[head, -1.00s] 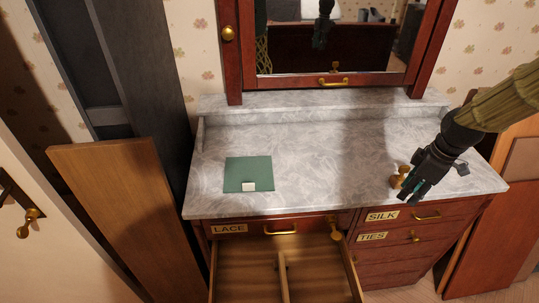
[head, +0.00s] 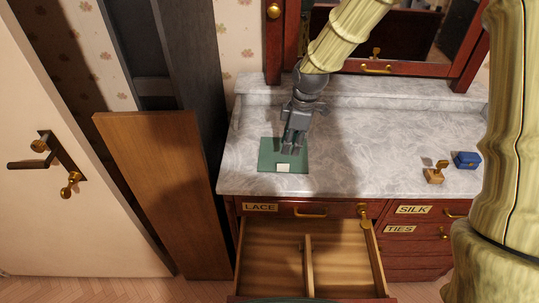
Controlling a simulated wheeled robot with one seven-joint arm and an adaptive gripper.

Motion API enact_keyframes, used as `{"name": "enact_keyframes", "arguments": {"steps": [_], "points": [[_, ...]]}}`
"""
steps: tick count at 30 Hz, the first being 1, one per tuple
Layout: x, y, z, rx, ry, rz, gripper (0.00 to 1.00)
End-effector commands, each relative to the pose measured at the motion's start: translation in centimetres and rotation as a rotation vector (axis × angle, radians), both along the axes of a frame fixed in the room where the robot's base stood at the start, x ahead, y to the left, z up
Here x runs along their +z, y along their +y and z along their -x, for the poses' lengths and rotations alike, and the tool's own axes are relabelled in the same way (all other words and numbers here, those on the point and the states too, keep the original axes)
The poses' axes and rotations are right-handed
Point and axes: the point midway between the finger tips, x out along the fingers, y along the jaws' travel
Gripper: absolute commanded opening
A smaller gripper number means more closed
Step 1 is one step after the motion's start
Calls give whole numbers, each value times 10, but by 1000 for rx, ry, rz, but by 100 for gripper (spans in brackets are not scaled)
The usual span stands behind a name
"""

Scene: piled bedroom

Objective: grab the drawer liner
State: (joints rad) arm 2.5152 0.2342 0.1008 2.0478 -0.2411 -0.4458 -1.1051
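The drawer liner (head: 268,158) appears to be the flat green square with a white tag (head: 283,168) at its front edge. It lies on the grey marble top of the dresser, toward the left. My gripper (head: 292,148) points down over the liner and hides part of its middle and back edge. The fingertips look close to the liner, but I cannot tell whether they touch it. I cannot tell how far apart the fingers are. The liner looks flat on the marble.
The LACE drawer (head: 274,265) is pulled out below, with a wooden divider inside. A small brass-and-wood object (head: 436,173) and a blue box (head: 466,159) stand at the marble's right. A mirror rises behind. A brown panel (head: 160,180) leans left of the dresser.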

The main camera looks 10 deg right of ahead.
Motion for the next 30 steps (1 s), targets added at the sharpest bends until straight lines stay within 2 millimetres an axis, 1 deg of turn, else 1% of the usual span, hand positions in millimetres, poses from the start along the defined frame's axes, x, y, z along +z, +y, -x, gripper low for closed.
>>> {"name": "enact_keyframes", "arguments": {"steps": [9, 13, 22, 30], "points": [[-35, 6, -1, 1, 3, 0, 32], [-44, 8, -2, 1, 1, 1, 32], [-54, 10, -3, 2, 1, 1, 32], [-77, 17, -5, 3, 3, 1, 32]]}}
